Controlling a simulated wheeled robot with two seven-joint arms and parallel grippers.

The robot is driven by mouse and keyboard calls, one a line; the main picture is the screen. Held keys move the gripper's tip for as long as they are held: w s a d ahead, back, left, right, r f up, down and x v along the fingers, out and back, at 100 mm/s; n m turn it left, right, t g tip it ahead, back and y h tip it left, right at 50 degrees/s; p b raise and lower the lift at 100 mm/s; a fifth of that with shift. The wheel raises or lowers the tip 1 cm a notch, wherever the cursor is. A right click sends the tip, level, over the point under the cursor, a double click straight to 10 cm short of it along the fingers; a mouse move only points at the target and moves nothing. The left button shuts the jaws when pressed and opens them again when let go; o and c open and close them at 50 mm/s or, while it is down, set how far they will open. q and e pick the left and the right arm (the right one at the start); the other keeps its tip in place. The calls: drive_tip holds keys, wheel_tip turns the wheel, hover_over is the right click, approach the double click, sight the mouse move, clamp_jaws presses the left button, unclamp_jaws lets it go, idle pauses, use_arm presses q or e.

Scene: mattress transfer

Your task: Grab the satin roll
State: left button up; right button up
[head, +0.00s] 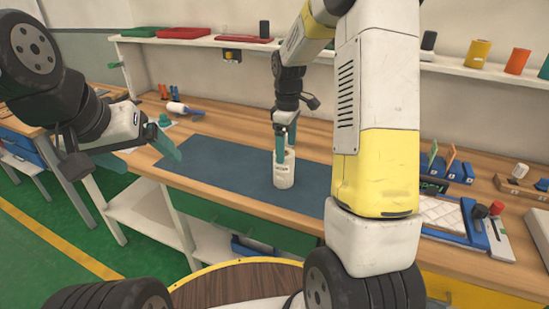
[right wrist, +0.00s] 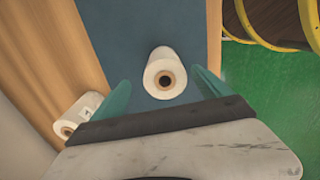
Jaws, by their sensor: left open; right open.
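A white roll (head: 284,173) with dark print on its side stands upright on the blue-grey mat (head: 225,160) in the head view; the print is too small to read. My right gripper (head: 286,142) is open, pointing down at the top of this roll. In the right wrist view, a white roll (right wrist: 164,68) with a brown core shows between the open teal fingers. A second white roll (right wrist: 77,114) with a label lies at the lower left there. My left gripper (head: 150,163) is open and empty, left of the mat.
A wooden workbench (head: 228,122) carries the mat. A white shelf (head: 195,41) with trays and coloured cylinders runs behind. Blue-framed items (head: 450,215) and a small rack (head: 447,165) lie to the right. A round brown top (head: 235,285) stands in front.

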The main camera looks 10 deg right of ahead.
sight(284, 168)
drive_tip(key=f, duration=0.4)
drive_tip(key=shift+s+a+f, duration=0.2)
drive_tip(key=shift+a+f, duration=0.15)
drive_tip(key=shift+f, duration=0.6)
drive_tip(key=c, duration=1.9)
drive_tip(key=shift+o, duration=0.2)
drive_tip(key=shift+r, duration=0.15)
